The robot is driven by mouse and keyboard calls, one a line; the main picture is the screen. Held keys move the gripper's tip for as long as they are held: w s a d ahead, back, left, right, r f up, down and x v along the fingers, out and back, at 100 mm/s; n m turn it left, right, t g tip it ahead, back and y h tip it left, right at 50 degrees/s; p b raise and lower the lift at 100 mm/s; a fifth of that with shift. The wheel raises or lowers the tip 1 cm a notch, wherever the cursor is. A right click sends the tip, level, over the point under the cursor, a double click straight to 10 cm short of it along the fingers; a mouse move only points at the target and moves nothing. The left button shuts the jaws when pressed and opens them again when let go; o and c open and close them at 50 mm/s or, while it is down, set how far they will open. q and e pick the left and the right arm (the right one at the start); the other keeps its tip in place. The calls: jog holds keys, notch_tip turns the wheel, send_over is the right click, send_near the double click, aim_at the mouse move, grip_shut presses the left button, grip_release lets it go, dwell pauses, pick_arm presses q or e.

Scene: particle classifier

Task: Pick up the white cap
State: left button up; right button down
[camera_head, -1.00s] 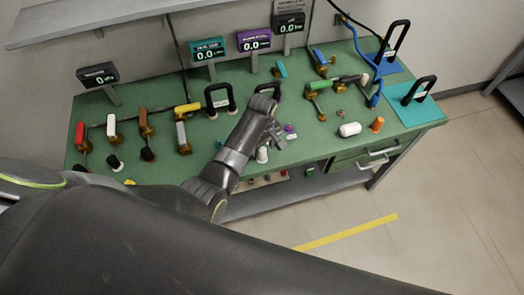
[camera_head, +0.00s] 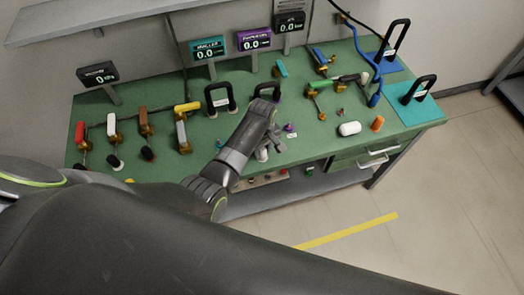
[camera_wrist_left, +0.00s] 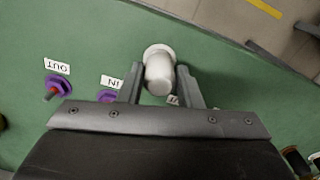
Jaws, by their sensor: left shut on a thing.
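The white cap (camera_wrist_left: 159,72) is a pale rounded cylinder with a wider flange, near the front edge of the green bench. My left gripper (camera_wrist_left: 160,80) is shut on it, with one finger on each side. In the head view the gripper (camera_head: 268,150) is low at the bench front, and the white cap (camera_head: 262,155) shows partly beside the fingers. I cannot tell whether the cap still touches the bench. My right gripper is not in view.
Purple fittings (camera_wrist_left: 58,86) labelled OUT and IN are close to the gripper. A white cylinder (camera_head: 349,129) and an orange piece (camera_head: 377,123) are to the right. Valves with coloured handles, such as a yellow one (camera_head: 187,108), and black-handled frames (camera_head: 220,97) are behind and left.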

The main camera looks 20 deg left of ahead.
aim_at(262, 149)
pick_arm(q)
jog(key=shift+r, duration=0.1)
notch_tip(262, 149, up, 10)
jog(key=shift+f+b, duration=0.1)
jog(key=shift+b, duration=0.45)
dwell(0.3)
jog(key=shift+r+p, duration=0.3)
jog(key=shift+p, duration=0.1)
jog(key=shift+r+p, duration=2)
jog(key=shift+p, duration=0.7)
jog(key=shift+r, duration=0.1)
